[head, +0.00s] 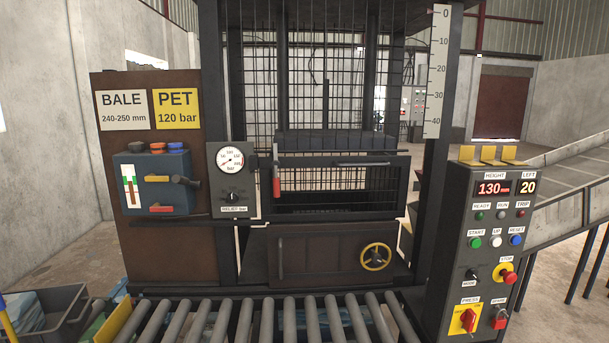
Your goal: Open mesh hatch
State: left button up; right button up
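A black wire mesh (300,75) covers the upper front of the dark press frame. Below it is a dark framed panel (400,185) with a wide gap or mesh window in its middle and a horizontal bar handle (365,164) along its upper edge. A lever with a red grip (277,187) hangs upright at the panel's left side. I cannot tell which of these parts is the hatch's own edge, or whether it is fully closed. A lower brown door (325,260) has a yellow handwheel (376,257). Neither of my grippers shows in the head view.
A roller conveyor (250,322) runs across the front. A control post (490,240) with buttons and displays stands at the right. A pressure gauge (230,160) and a blue valve box (152,184) are at the left. A grey crate (68,305) sits at the lower left.

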aim_at(402, 161)
jog(key=u, duration=0.2)
jog(key=k, duration=0.45)
jog(key=z, duration=0.7)
jog(key=i, duration=0.65)
jog(key=z, duration=0.7)
jog(key=i, duration=0.75)
jog(key=u, duration=0.05)
